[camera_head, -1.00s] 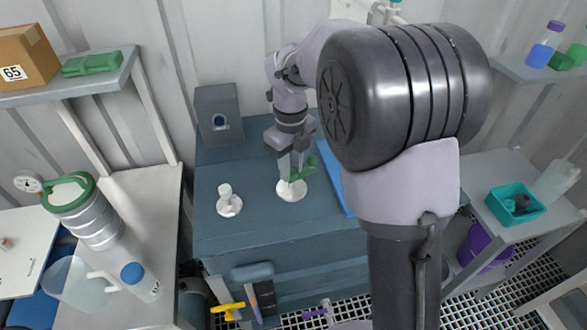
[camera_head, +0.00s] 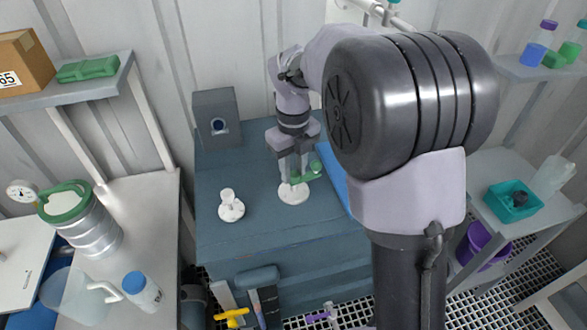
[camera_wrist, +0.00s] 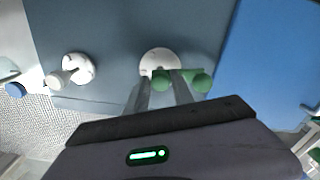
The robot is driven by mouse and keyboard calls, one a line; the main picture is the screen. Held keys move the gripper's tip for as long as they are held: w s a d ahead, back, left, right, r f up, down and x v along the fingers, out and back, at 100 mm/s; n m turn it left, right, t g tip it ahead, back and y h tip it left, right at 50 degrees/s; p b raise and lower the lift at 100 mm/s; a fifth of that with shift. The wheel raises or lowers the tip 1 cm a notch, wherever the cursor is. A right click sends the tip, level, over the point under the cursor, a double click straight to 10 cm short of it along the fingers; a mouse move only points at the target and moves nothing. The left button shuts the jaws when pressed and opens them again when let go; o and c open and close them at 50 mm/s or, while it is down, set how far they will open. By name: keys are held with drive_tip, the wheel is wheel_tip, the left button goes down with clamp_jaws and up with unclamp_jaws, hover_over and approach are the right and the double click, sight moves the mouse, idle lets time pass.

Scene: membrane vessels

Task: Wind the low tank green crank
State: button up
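The green crank (camera_head: 308,174) sits on a round white base (camera_head: 293,195) on top of the low blue-grey tank (camera_head: 255,235). Its arm points right and slightly up in the head view. In the wrist view the crank's outer end (camera_wrist: 203,82) lies to the right of the white base (camera_wrist: 158,58). My gripper (camera_head: 292,172) points down at the crank. In the wrist view my fingers (camera_wrist: 161,82) stand a little apart. The crank's inner end shows between them and its bar runs behind the right finger. Contact on both sides cannot be made out.
A white valve (camera_head: 230,207) stands left of the crank on the same tank. A grey box (camera_head: 218,118) stands behind it. A blue panel (camera_head: 333,175) lies close to the right of the crank. A bench (camera_head: 145,235) with vessels is at left, a teal basket (camera_head: 513,203) at right.

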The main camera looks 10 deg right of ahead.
drive_tip(key=shift+o, duration=1.3)
wheel_tip(320, 180, up, 17)
drive_tip(key=p, duration=0.7)
drive_tip(key=shift+r, duration=0.2)
drive_tip(key=n+p, duration=0.4)
approach(293, 173)
wheel_tip(293, 173, down, 9)
drive_tip(key=shift+s+d+r, duration=0.1)
